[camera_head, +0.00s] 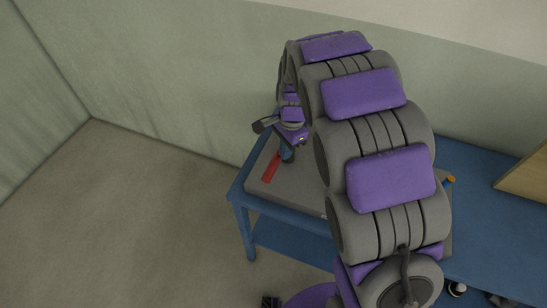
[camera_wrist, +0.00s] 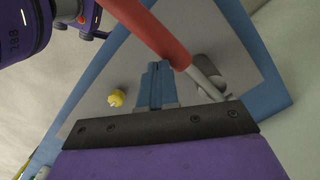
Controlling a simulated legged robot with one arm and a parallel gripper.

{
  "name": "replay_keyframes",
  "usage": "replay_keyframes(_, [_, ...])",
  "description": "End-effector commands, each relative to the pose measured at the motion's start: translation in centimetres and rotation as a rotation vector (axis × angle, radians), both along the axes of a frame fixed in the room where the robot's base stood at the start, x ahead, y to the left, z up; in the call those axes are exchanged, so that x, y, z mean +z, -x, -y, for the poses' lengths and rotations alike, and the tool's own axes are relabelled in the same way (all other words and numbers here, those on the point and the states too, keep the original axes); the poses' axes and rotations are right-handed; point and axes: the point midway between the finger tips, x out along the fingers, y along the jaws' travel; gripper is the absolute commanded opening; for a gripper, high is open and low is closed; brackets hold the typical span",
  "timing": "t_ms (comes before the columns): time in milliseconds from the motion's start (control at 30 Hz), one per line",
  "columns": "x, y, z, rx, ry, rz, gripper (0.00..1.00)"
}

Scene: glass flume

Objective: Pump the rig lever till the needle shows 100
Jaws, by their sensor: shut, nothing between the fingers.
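The rig's lever shows in the wrist view as a red grip (camera_wrist: 158,32) on a thin metal rod (camera_wrist: 207,83). The rod runs down to a grey bracket (camera_wrist: 213,70) on the rig's grey base plate (camera_wrist: 105,75). My gripper (camera_wrist: 158,66) is shut and empty, its blue fingertips close beside the lower end of the red grip. I cannot tell whether they touch it. In the head view, the red grip (camera_head: 271,168) shows left of my gripper (camera_head: 287,154). No gauge or needle is visible; my arm covers much of the rig in the head view.
A yellow knob (camera_wrist: 117,98) sits on the base plate. The rig stands on a blue table (camera_head: 480,225). A wooden board (camera_head: 525,176) is at the table's right, and small items (camera_head: 457,289) lie low at the right. The floor (camera_head: 120,220) left of the table is clear.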

Motion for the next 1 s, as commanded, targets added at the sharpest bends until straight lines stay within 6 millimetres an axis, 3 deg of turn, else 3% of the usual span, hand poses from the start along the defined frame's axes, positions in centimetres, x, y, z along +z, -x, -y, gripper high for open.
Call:
replay_keyframes(600, [13.2, -1.0, 1.2, -0.001, -0.001, 0.007, 0.0])
replay_keyframes(800, [15.3, -1.2, 1.3, 0.0, -0.002, 0.008, 0.0])
replay_keyframes(1000, [15.8, -1.1, 1.4, 0.0, 0.0, 0.004, 0.0])
